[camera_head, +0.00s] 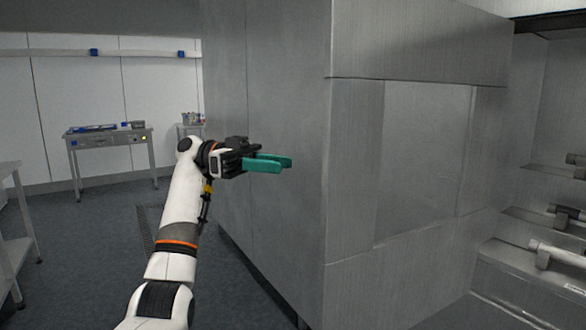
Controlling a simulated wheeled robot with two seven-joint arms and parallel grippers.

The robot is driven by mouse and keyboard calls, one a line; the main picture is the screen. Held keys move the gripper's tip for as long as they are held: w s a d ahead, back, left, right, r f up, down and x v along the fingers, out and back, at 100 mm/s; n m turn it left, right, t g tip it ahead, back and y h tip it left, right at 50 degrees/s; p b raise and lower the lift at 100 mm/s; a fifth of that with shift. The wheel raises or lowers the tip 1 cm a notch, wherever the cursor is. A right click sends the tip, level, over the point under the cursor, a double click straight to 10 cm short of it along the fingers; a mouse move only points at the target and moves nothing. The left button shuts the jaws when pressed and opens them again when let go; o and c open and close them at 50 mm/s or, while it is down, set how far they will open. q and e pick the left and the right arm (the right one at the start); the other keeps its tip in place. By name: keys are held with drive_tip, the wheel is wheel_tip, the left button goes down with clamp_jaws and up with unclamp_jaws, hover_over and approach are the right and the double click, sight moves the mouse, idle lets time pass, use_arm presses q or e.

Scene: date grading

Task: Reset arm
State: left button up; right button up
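My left arm rises from the bottom left, and my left gripper (284,164) is held in the air in front of the big grey metal cabinet (270,80). Its two teal fingers point right, one partly behind the other. Their tips are set a little apart, and nothing shows between them. The gripper looks apart from the cabinet wall. My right gripper is not in view.
The cabinet fills the middle, with a recessed panel (425,160) on its right face. Metal shelves with handle-like bars (560,255) stand at the right. A steel table (110,138) is at the far left wall. Dark floor (90,250) is clear left of my arm.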

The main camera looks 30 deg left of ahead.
use_arm(q)
drive_tip(key=shift+a, duration=0.3)
